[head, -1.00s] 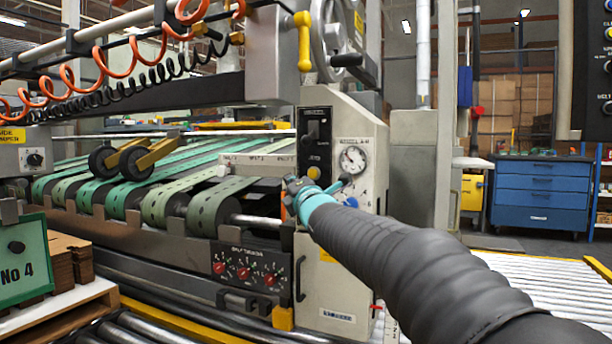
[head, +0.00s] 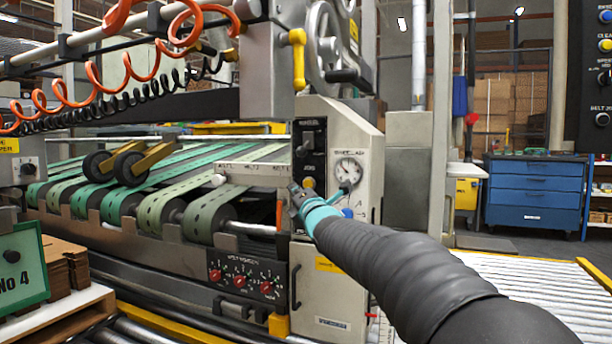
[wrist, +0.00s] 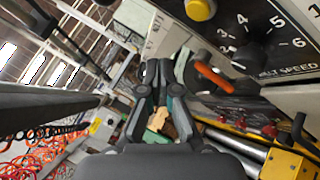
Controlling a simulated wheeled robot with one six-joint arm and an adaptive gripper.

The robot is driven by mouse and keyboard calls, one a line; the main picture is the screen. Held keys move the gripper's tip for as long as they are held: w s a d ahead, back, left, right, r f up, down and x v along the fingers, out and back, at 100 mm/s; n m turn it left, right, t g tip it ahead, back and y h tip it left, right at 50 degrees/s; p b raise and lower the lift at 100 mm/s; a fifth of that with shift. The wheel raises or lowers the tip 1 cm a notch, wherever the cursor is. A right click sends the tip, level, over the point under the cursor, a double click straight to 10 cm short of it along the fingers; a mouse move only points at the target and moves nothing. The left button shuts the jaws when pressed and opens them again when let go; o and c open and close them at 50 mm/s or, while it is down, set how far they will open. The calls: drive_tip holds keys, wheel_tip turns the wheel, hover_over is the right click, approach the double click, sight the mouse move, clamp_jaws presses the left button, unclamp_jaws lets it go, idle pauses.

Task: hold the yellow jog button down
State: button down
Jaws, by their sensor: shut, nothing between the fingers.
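The yellow jog button (head: 309,182) is a small round knob on the pale grey control panel (head: 340,140), below a black switch plate. It shows larger in the wrist view (wrist: 201,9), cut by the top edge, up and to the right of my fingertips. My gripper (head: 295,189) is shut and empty, in front of the panel, just below and left of the button in the head view. In the wrist view my gripper's fingertips (wrist: 160,70) are together and do not overlap the button. A gap shows there between them and it.
A gauge (head: 347,171) and a blue knob (head: 347,213) sit right of the button. In the wrist view a numbered speed dial (wrist: 250,55) and an orange-red lever (wrist: 214,76) are close on the right. Belt rollers (head: 180,212) lie left of the panel.

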sight(308, 184)
drive_tip(key=shift+w+d+p, duration=0.3)
drive_tip(key=shift+w+p, duration=0.2)
drive_tip(key=shift+w, duration=0.3)
drive_tip(key=shift+w+d+p, duration=0.3)
drive_tip(key=shift+w+p, duration=0.15)
drive_tip(key=shift+w, duration=0.4)
drive_tip(key=shift+w+d+p, duration=0.3)
drive_tip(key=shift+w+p, duration=0.2)
drive_tip(key=shift+w, duration=0.3)
drive_tip(key=shift+w+d, duration=0.35)
drive_tip(key=shift+w, duration=0.45)
idle(1.4)
drive_tip(key=shift+s+a+f, duration=0.1)
drive_tip(key=shift+s, duration=0.05)
idle(1.8)
drive_tip(key=shift+s+a+b, duration=0.25)
drive_tip(key=shift+s+b, duration=0.5)
drive_tip(key=shift+b, duration=0.4)
